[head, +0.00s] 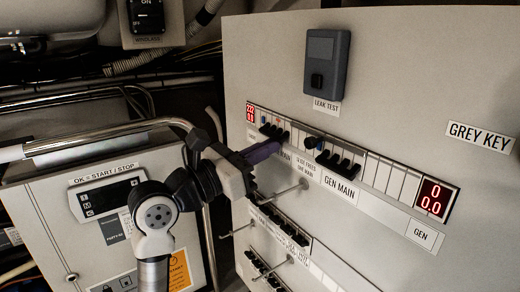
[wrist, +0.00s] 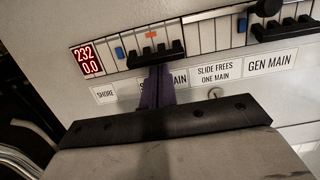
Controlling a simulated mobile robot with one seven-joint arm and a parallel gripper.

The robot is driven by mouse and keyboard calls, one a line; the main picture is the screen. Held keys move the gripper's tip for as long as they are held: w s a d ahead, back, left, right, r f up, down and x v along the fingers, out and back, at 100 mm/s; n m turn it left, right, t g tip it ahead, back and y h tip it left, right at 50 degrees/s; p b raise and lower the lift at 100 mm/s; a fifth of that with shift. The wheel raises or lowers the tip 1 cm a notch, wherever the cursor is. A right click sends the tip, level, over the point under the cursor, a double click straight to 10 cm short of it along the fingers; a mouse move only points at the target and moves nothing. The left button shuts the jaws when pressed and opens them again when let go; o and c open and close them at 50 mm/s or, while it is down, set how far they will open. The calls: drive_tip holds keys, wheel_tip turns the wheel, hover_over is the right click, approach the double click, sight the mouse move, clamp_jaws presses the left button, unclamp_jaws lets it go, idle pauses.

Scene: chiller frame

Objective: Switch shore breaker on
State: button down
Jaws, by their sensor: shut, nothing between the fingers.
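The shore breaker is a black ganged toggle bar (wrist: 155,56) in the panel's upper row, above a partly covered label ending in "MAIN" (wrist: 181,77). In the head view the bar (head: 272,131) shows just above my fingers. My gripper (wrist: 158,72) is shut, with its purple fingers together and nothing between them. The fingertips are at the lower edge of the bar; I cannot tell whether they touch it. In the head view my gripper (head: 279,146) reaches in from the left. The bar appears to sit low in its slot.
The generator main bar (head: 340,163) is to the right, above "GEN MAIN". A "SLIDE FREES ONE MAIN" label (wrist: 214,70) lies between the mains. A red display (wrist: 88,60) reads 232 and 0.0. Metal pegs (head: 292,190) and lower breaker rows (head: 277,223) are below.

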sight(270, 137)
drive_tip(key=shift+s+a+r+g+y+p, duration=0.15)
drive_tip(key=shift+r+g+y+p, duration=0.15)
drive_tip(key=shift+g+y+p, duration=0.25)
drive_tip(key=shift+s+a+r+g+y+p, duration=0.15)
drive_tip(key=shift+r+g+y+p, duration=0.15)
drive_tip(key=shift+y, duration=0.35)
drive_tip(key=shift+s+a+r+g+y+p, duration=0.1)
drive_tip(key=shift+a+r+g+y+p, duration=0.05)
drive_tip(key=shift+r+g+y+p, duration=0.7)
drive_tip(key=shift+s+a+r+g+y+p, duration=0.15)
drive_tip(key=shift+r+g+y+p, duration=0.35)
drive_tip(key=shift+y, duration=0.65)
drive_tip(key=shift+d+f+g+y, duration=0.1)
drive_tip(key=shift+g+y, duration=0.2)
drive_tip(key=shift+y, duration=0.1)
drive_tip(key=shift+w, duration=0.15)
drive_tip(key=shift+r+p, duration=0.4)
drive_tip(key=shift+r, duration=0.4)
drive_tip(key=shift+r, duration=0.1)
